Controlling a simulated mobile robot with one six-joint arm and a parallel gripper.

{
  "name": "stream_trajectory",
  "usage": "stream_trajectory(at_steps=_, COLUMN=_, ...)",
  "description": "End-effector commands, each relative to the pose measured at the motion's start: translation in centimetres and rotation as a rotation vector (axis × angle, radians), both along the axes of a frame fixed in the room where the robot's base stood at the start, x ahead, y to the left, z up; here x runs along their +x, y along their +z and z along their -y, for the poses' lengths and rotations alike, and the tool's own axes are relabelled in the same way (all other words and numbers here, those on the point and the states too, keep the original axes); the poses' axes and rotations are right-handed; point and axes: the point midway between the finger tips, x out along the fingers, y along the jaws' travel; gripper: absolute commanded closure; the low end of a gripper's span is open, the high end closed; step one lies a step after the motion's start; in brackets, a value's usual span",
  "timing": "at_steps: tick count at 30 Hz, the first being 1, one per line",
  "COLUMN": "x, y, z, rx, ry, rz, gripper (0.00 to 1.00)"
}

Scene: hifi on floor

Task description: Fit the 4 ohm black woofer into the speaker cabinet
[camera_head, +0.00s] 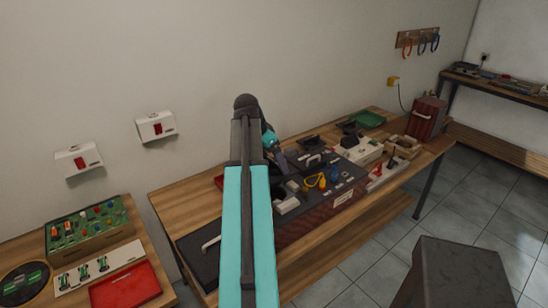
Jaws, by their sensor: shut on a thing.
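My gripper (281,160) is small and dark at the end of my teal arm, low over the bench and pointing down to the right. It is shut on a dark thing, too small here to tell whether it is the 4 ohm black woofer. Dark round parts (349,141) that may be woofers lie on the bench to the right of it. A long box with a dark top and red-brown front (334,208), bearing a white label, lies below the gripper and may be the speaker cabinet. My arm hides part of it. No ohm markings are readable.
Small yellow (316,180), blue and grey parts sit on the box. A green tray (369,119) and a red case (426,118) stand farther right. A dark stool (458,268) stands in front. A left bench holds a red tray (125,285) and circuit boards.

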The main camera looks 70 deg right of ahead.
Motion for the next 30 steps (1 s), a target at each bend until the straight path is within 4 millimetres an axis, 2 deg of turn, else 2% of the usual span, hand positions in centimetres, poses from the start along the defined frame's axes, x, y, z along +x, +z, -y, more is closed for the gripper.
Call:
stream_trajectory(at_steps=9, x=-0.01, y=-1.15, z=0.02, rx=-0.002, ry=0.000, rz=0.000, gripper=0.72)
stream_trajectory(at_steps=30, x=0.02, y=-1.14, z=0.01, rx=-0.002, ry=-0.001, rz=0.000, gripper=0.72)
